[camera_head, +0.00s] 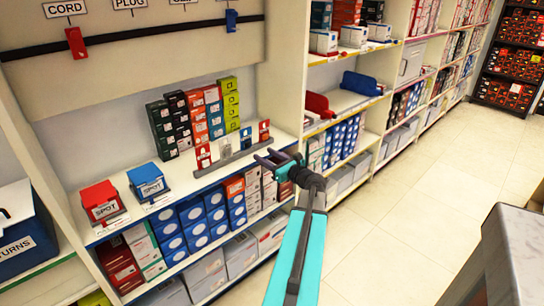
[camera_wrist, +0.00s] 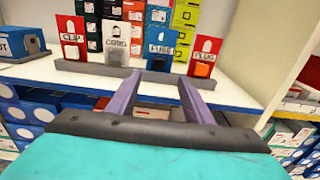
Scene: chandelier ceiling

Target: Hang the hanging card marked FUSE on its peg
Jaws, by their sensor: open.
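The FUSE card is blue with a white label (camera_wrist: 160,40) and stands upright in a grey rack (camera_wrist: 90,67) on the shelf. It also shows as a small blue card in the head view (camera_head: 246,135). Beside it in the rack are the red CLIP card (camera_wrist: 72,35), white CORD card (camera_wrist: 116,40) and red PLUG card (camera_wrist: 205,52). My gripper (camera_wrist: 160,77) is open and empty in front of the rack, its fingers apart from the cards; it also shows in the head view (camera_head: 264,156). A dark rail (camera_head: 150,36) crosses the upper board; the FUSE peg is not identifiable.
Signs CORD (camera_head: 64,8) and PLUG (camera_head: 130,3) are above the rail. A red piece (camera_head: 75,42) and a blue piece (camera_head: 231,20) are on it. Red (camera_head: 101,203) and blue (camera_head: 148,182) SPOT bins stand left on the shelf. Stacked boxes (camera_head: 195,112) stand behind the rack.

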